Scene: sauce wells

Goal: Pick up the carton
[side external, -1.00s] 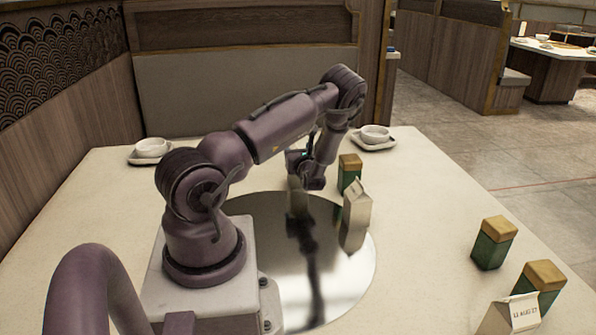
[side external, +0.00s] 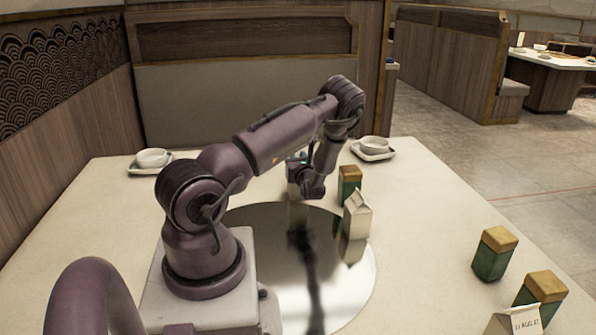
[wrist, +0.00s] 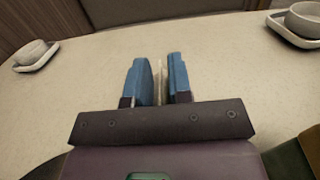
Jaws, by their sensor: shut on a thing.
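My gripper (side external: 299,168) is over the far part of the shiny round turntable (side external: 345,310). In the wrist view its two blue fingers (wrist: 160,78) are shut on a thin pale beige thing (wrist: 161,85), which looks like a carton's top edge. In the side view, the pale held carton (side external: 293,189) shows just below the fingers, partly hidden by my wrist. It appears a little above the turntable, but the gap is hard to judge. Another cream gable-top carton (side external: 357,216) stands upright on the turntable's right part, apart from my gripper.
A green box with a tan top (side external: 348,188) stands close behind the standing carton. Two more green boxes (side external: 493,258) (side external: 540,292) and a date-marked carton (side external: 515,321) are at the right front. Bowls on saucers (side external: 152,158) (side external: 373,147) sit at the far corners.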

